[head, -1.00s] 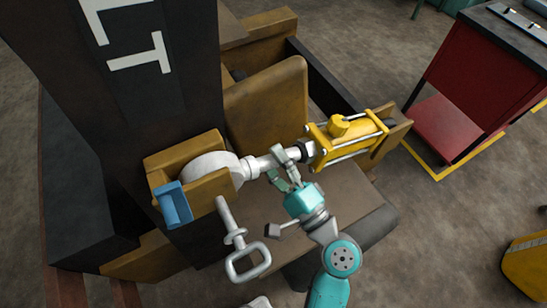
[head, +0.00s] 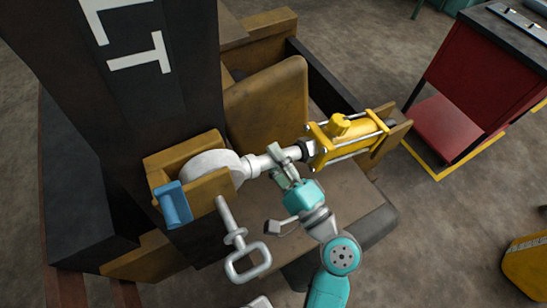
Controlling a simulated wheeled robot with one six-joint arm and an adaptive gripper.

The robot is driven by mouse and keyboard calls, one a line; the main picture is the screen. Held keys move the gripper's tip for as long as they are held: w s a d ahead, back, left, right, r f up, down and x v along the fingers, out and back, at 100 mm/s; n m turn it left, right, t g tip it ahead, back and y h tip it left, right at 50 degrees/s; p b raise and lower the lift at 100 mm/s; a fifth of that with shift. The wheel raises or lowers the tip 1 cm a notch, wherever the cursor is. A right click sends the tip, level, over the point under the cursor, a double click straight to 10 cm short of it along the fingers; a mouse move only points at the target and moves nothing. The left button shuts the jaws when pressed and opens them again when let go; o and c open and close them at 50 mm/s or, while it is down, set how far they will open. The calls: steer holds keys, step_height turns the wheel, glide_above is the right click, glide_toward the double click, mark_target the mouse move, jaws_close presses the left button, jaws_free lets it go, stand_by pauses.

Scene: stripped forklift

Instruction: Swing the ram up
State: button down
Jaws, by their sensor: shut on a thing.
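The ram has a yellow cylinder body (head: 347,139) at the right and a silver rod (head: 262,163) that runs left to a round white end (head: 211,169). That end sits between the tan bracket cheeks (head: 215,187) on the dark mast. The far end of the yellow body lies at a tan bracket (head: 395,132). My gripper (head: 281,162) is shut on the silver rod, between the white end and the yellow cylinder. The rod partly hides behind my fingers.
A blue block (head: 173,204) sits at the bracket's left. A grey pin with a loop handle (head: 239,245) stands below the bracket. A tan seat-like panel (head: 268,100) is behind the ram. A red cart (head: 468,95) stands at the upper right, with open floor around it.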

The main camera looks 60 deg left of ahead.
steer(key=w+r+m, duration=0.1)
steer(key=r, duration=0.1)
steer(key=w+r+m, duration=0.1)
steer(key=r, duration=0.2)
steer(key=w+r+t, duration=0.1)
steer(key=r, duration=0.2)
steer(key=shift+w+d+m, duration=0.1)
steer(key=shift+d+m, duration=0.05)
steer(key=shift+m, duration=0.25)
steer(key=w+d+r+m+t, duration=0.1)
steer(key=w+r+m+t, duration=0.1)
steer(key=w+r+m, duration=0.4)
steer(key=w+d+r+m+t, duration=0.1)
steer(key=w+r+m+t, duration=0.2)
steer(key=w+r+m, duration=0.4)
steer(key=shift+w+r+h, duration=0.4)
steer(key=shift+w+r, duration=2.55)
steer(key=shift+w, duration=3.65)
steer(key=shift+d, duration=0.1)
steer(key=c, duration=0.8)
jaws_free()
steer(key=shift+w+f, duration=0.1)
steer(key=shift+w, duration=0.05)
steer(key=shift+f, duration=0.1)
